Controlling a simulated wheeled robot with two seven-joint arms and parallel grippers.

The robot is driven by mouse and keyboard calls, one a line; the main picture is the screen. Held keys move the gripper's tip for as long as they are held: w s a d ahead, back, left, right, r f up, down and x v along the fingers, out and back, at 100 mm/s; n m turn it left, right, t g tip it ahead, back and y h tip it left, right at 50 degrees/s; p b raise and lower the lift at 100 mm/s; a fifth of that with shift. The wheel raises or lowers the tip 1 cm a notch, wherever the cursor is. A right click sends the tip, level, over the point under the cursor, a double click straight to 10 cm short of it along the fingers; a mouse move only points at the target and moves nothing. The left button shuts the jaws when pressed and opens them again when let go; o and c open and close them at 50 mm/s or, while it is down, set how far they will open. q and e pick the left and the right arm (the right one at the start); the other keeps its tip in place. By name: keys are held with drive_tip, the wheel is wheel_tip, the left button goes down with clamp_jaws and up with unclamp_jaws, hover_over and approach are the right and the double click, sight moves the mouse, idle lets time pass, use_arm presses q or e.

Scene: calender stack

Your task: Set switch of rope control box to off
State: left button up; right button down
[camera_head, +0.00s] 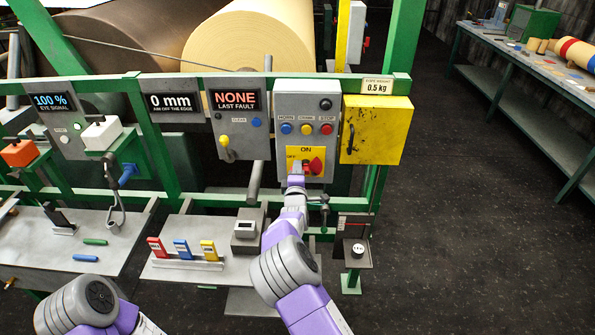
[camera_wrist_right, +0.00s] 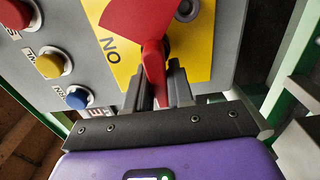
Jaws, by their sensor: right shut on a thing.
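The grey rope control box (camera_head: 325,98) stands upright on the green frame. Its yellow plate (camera_head: 293,152) reads ON at the top and OFF at the left. The red switch (camera_head: 317,166) is on this plate. In the right wrist view the switch handle (camera_wrist_right: 153,70) runs down between the dark fingers of my right gripper (camera_wrist_right: 162,92), which is shut on it. In the head view the handle appears to point left, toward the OFF side. My right gripper (camera_head: 297,178) partly hides the plate's lower left. My left gripper is out of view; only its arm shows.
Blue, yellow and red buttons (camera_head: 306,129) sit just above the plate. A yellow box (camera_head: 375,130) adjoins on the right, and a grey panel with a yellow lever (camera_head: 227,147) on the left. A shelf with coloured blocks (camera_head: 182,248) lies below. Open floor is at the right.

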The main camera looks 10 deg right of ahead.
drive_tip(key=c, duration=1.1)
unclamp_jaws()
drive_tip(key=v, duration=0.7)
drive_tip(key=shift+s+a, duration=0.1)
drive_tip(key=shift+s, duration=0.2)
